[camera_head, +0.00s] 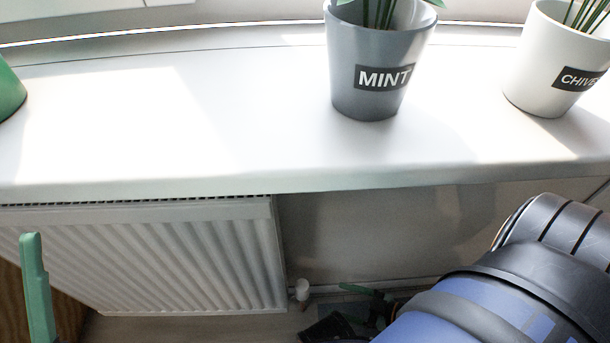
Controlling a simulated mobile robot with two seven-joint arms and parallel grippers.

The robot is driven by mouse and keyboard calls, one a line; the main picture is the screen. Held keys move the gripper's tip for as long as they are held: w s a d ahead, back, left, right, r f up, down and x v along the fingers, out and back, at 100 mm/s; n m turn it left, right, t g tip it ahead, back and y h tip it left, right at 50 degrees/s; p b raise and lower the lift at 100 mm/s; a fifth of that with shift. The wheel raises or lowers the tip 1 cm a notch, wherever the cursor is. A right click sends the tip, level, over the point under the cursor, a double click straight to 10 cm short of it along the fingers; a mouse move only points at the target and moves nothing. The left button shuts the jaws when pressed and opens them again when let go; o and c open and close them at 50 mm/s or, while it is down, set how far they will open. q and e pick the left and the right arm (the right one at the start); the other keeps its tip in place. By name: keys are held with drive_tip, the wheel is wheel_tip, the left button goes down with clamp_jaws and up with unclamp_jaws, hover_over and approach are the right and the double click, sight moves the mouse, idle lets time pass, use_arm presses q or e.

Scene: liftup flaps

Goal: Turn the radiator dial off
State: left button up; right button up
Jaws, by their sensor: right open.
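The white ribbed radiator (180,255) is on the wall below the windowsill at the left. A small white dial (302,290) is at its lower right corner, by a pipe along the wall. My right gripper (335,309) is open, low in the view, just right of and below the dial, apart from it in the picture. My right forearm hides part of it. A green finger of my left gripper (37,288) shows at the left edge, in front of the radiator; the rest is out of view.
The white windowsill (240,125) juts out above the radiator and dial. On it stand a grey MINT pot (372,95), a white CHIVES pot (540,85) and a green object (8,92) cut by the left edge. Bare wall (380,235) lies right of the radiator.

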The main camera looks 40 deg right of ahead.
sight(307, 289)
drive_tip(key=b+x, duration=0.4)
drive_tip(key=x, duration=0.7)
drive_tip(key=shift+w+a, duration=0.2)
clamp_jaws()
